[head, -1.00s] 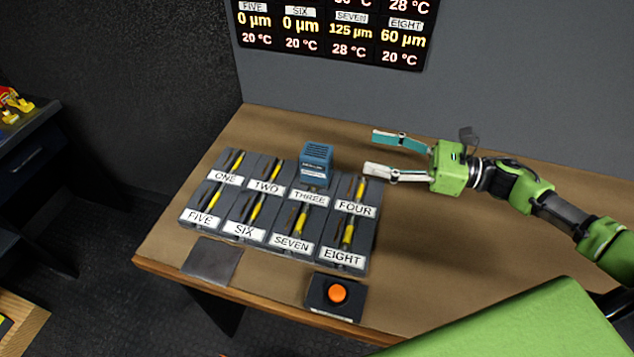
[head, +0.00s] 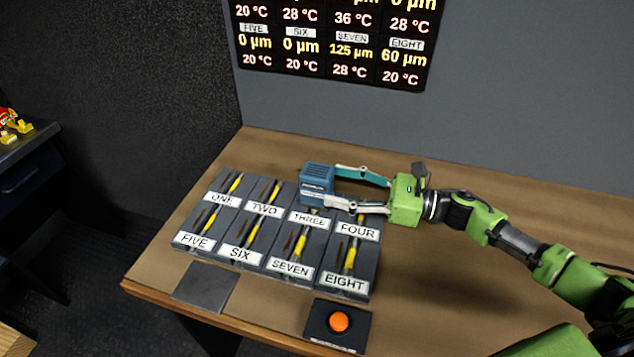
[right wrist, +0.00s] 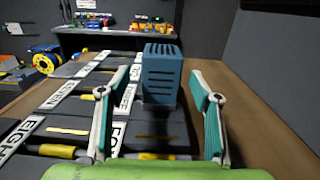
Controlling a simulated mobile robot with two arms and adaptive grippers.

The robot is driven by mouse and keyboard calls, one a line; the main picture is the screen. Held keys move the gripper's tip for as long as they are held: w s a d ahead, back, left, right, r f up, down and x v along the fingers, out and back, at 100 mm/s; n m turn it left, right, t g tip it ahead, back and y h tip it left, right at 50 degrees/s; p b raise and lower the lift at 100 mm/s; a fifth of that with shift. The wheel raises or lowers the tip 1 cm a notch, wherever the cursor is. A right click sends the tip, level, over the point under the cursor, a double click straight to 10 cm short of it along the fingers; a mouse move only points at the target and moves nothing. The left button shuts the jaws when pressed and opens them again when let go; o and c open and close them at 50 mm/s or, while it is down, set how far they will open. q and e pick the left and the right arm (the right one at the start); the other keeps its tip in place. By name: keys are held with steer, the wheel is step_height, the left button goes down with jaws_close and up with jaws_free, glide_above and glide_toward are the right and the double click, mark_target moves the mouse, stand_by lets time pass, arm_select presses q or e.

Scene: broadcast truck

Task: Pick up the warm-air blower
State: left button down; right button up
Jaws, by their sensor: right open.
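The warm-air blower (head: 316,178) is a small blue box with slotted vents. It stands upright on the block of numbered slots, behind the THREE label. My right gripper (head: 333,184) is open, with its fingers pointing left at the blower's right side. In the right wrist view the blower (right wrist: 161,73) appears centred between the spread fingertips, with visible gaps on both sides. The fingertips are at or just short of it; I cannot tell exactly how far they overlap it. My left gripper is not in view.
The slot block (head: 255,262) holds several yellow-marked tools, labelled ONE to EIGHT. In front are a dark plate (head: 205,287) and a box with an orange button (head: 340,321). A display (head: 335,45) hangs on the wall behind. The table's right part is clear.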

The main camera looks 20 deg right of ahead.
mark_target(317, 183)
steer(key=x, duration=0.2)
steer(key=p+x, duration=0.1)
steer(key=x, duration=0.1)
steer(key=f+p+x, duration=0.1)
steer(key=shift+w+a, duration=0.25)
steer(key=shift+w, duration=0.05)
steer(key=shift+r, duration=0.1)
steer(key=c, duration=1.5)
